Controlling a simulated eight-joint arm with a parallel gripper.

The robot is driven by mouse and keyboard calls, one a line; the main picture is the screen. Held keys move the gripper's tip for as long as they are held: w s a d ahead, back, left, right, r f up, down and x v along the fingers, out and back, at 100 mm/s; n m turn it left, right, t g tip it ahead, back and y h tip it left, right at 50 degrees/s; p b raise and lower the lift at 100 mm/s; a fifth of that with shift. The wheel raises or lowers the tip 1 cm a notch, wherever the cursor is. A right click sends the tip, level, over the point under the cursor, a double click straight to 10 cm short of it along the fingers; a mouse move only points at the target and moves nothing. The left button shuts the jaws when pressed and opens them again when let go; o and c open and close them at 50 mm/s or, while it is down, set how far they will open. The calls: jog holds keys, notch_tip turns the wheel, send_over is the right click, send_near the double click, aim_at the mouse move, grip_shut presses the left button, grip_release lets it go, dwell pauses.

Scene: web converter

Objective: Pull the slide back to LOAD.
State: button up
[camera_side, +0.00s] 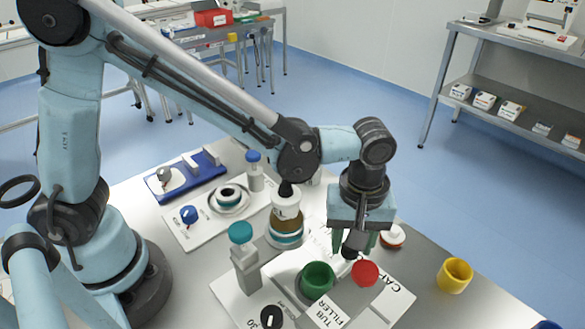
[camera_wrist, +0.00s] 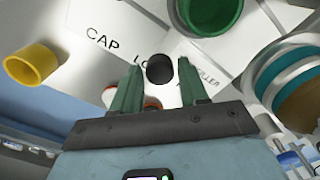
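The slide's likely handle, a dark round knob (camera_wrist: 160,69), shows in the wrist view between the tips of my gripper's (camera_wrist: 161,73) green fingers. The fingers are apart, with a gap visible on each side of the knob; firm contact is not seen. In the side view my gripper (camera_side: 351,245) points down over the TUB FILLER board (camera_side: 388,290), and a dark knob (camera_side: 349,254) shows by its fingertips. The lettering LO, probably LOAD, is partly hidden near the knob in the wrist view. The slide's track is mostly hidden.
A green cup (camera_side: 317,277) and red cap (camera_side: 365,273) stand close to my gripper. A teal-banded jar (camera_side: 286,222) and a teal-capped bottle (camera_side: 243,262) are to the left. A yellow cup (camera_side: 455,274) stands right, with bare table around it.

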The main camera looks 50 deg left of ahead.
jog(key=shift+r, duration=0.1)
notch_tip(320, 180, up, 12)
dwell(0.6)
jog(key=s+a+f+m+t, duration=0.1)
jog(key=s+a+m+t, duration=0.1)
jog(key=a, duration=0.8)
jog(key=s+a+f+m+t, duration=0.2)
jog(key=a+m+t, duration=0.3)
jog(key=a, duration=0.6)
jog(key=shift+m, duration=1)
